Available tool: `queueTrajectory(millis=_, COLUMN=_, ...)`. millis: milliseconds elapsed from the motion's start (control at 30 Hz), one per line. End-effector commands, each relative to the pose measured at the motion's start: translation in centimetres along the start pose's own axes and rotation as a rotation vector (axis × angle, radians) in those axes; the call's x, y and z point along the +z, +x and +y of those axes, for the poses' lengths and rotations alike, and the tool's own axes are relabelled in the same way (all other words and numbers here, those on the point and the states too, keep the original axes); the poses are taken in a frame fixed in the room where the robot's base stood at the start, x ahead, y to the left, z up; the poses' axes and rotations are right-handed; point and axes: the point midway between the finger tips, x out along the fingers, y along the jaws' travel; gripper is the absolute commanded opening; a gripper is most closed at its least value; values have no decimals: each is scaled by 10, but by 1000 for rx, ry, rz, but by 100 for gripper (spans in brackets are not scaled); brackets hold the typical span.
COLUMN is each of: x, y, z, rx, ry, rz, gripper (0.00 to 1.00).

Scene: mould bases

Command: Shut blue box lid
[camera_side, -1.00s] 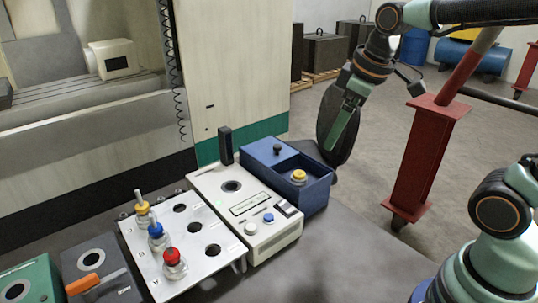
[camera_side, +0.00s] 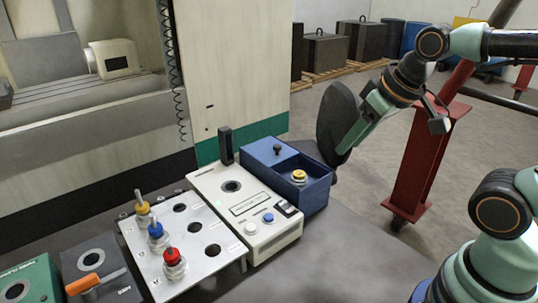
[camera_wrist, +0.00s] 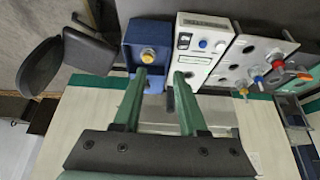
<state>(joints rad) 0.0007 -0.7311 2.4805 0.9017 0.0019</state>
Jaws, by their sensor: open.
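The blue box (camera_side: 312,197) stands at the right end of the row on the bench. Its blue lid (camera_side: 268,150), with a dark knob (camera_side: 277,149), covers the rear part, and the front part is open. A yellow-topped piece (camera_side: 299,176) sits in the open part; it also shows in the wrist view (camera_wrist: 148,55). My gripper (camera_side: 343,150) is right of the box and above it, tilted, its fingers pointing down and left. In the wrist view my gripper (camera_wrist: 160,78) is open and empty, its fingers apart. The knob is not clear there.
A white control unit (camera_side: 245,210) stands close on the box's left. A metal plate (camera_side: 190,240) with several coloured connectors is further left. A dark chair (camera_side: 335,115) is behind my gripper. A red steel post (camera_side: 425,165) stands to the right.

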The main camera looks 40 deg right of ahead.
Motion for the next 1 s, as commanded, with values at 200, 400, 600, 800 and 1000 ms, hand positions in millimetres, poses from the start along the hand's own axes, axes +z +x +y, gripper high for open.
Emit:
queueTrajectory(millis=200, x=-46, y=0, z=4, rx=5, ry=23, rz=-29, gripper=0)
queueTrajectory(millis=400, x=-106, y=13, z=10, rx=12, ry=53, rz=-57, gripper=0)
queueTrajectory(millis=600, x=-160, y=43, z=17, rx=19, ry=84, rz=-86, gripper=0)
queueTrajectory(millis=800, x=-202, y=86, z=26, rx=26, ry=114, rz=-115, gripper=0)
queueTrajectory(millis=1000, x=-226, y=124, z=34, rx=31, ry=136, rz=-134, gripper=0)
